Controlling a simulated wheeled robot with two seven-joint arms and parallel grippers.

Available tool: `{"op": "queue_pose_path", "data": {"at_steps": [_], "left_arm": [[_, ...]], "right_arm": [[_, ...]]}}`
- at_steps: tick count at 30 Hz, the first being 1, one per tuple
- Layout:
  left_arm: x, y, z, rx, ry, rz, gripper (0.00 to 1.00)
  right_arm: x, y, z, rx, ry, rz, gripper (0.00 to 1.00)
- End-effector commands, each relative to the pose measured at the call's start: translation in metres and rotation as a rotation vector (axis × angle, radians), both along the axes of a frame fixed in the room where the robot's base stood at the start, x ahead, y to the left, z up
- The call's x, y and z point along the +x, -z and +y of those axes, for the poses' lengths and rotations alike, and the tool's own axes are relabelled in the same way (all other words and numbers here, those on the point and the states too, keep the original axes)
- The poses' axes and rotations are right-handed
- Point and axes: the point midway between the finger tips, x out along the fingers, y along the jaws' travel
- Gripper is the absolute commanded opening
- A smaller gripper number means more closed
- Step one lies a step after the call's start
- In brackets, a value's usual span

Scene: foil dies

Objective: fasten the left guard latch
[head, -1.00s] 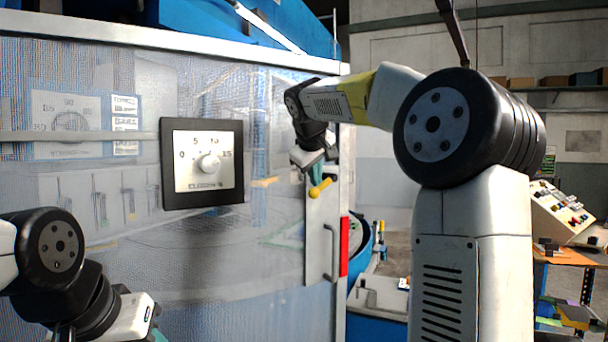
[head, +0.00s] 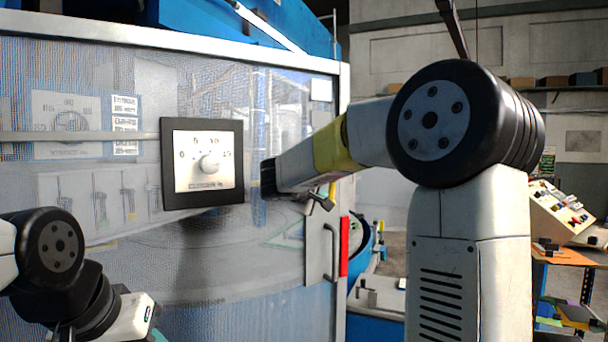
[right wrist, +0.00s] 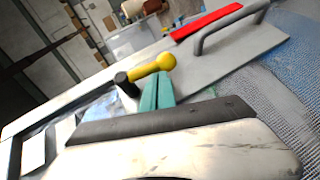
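The guard latch has a yellow lever with a rounded end (head: 332,190), at the right edge of the mesh guard door (head: 240,270). In the right wrist view the yellow lever (right wrist: 150,69) runs from a black pivot end to a yellow ball. My right gripper (right wrist: 160,78) has its teal fingers close together, with no gap seen, right at the lever; I cannot tell whether they touch it. In the head view my right forearm hides part of the latch. My left gripper (head: 154,334) is low at the left, mostly cut off by the frame.
A grey pull handle (head: 332,252) on a plate and a red strip (head: 344,246) sit below the latch. A dial panel (head: 202,163) is on the door. A sloped control box (head: 560,210) stands at the far right.

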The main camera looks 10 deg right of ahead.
Motion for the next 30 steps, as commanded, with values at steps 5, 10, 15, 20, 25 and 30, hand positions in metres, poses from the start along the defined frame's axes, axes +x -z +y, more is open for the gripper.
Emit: {"op": "queue_pose_path", "data": {"at_steps": [5, 10, 15, 20, 25, 30], "left_arm": [[0.0, 0.0, 0.0, 0.0, 0.0, 0.0, 0.36], [0.0, 0.0, 0.0, 0.0, 0.0, 0.0, 0.36], [0.0, 0.0, 0.0, 0.0, 0.0, 0.0, 0.36], [0.0, 0.0, 0.0, 0.0, 0.0, 0.0, 0.36], [0.0, 0.0, 0.0, 0.0, 0.0, 0.0, 0.36], [0.0, 0.0, 0.0, 0.0, 0.0, 0.0, 0.36]], "right_arm": [[0.0018, 0.005, -0.0039, 0.001, 0.0, 0.002, 0.0], [0.0027, 0.0075, -0.0068, 0.002, 0.001, 0.002, 0.0], [0.0031, 0.0088, -0.0085, 0.002, 0.001, 0.003, 0.0], [0.0033, 0.0095, -0.0096, 0.001, 0.003, 0.004, 0.0], [0.0032, 0.0098, -0.0103, 0.002, 0.005, 0.005, 0.0], [0.0034, 0.0101, -0.0104, 0.002, 0.006, 0.005, 0.0]]}}
